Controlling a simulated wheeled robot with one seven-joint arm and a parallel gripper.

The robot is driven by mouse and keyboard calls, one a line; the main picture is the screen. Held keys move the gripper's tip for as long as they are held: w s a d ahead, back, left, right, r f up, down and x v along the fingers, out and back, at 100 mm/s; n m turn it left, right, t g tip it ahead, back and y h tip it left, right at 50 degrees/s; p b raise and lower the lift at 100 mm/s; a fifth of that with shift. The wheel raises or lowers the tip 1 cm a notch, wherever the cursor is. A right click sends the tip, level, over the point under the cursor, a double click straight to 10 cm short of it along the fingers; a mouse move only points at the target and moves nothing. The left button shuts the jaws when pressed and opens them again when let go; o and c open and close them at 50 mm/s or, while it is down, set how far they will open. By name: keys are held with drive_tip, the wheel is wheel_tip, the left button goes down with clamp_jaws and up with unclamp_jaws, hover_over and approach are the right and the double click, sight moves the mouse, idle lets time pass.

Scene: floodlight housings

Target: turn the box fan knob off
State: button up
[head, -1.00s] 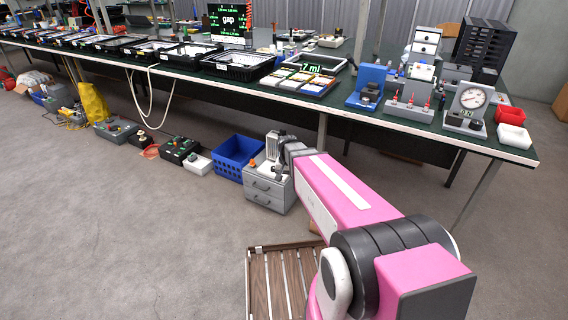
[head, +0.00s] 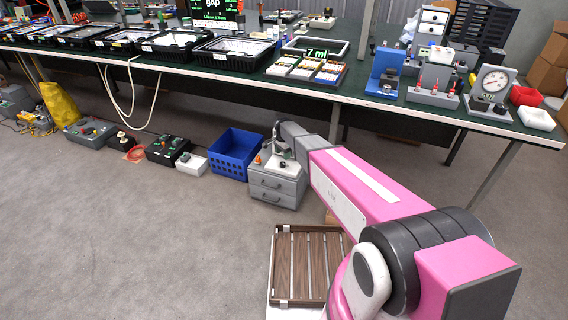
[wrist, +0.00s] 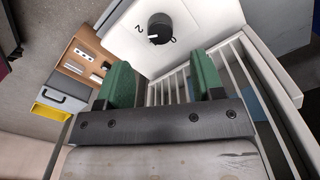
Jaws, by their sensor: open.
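The black round knob (wrist: 160,28) sits on the white top panel of the box fan (wrist: 190,22) in the wrist view, with a "2" printed to its left and a "0" to its right. A small pale mark shows on the knob's lower left side. The fan's white slatted grille (wrist: 235,65) runs below and right of the panel. My gripper (wrist: 162,72) is open, its two green fingers spread and empty. In this view the knob lies beyond the fingertips, between their lines, and no finger touches it. In the head view my arm hides most of the fan.
A grey drawer cabinet (head: 276,187) stands on the floor by my arm's end, with a blue crate (head: 236,152) to its left. A long dark green table (head: 360,92) crosses behind. A wooden slatted tray (head: 281,270) lies in front. Open floor is at left.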

sight(283, 163)
wheel_tip(283, 163, down, 7)
drive_tip(key=shift+f, duration=0.1)
idle(0.4)
drive_tip(key=shift+a, duration=0.1)
drive_tip(key=c, duration=0.9)
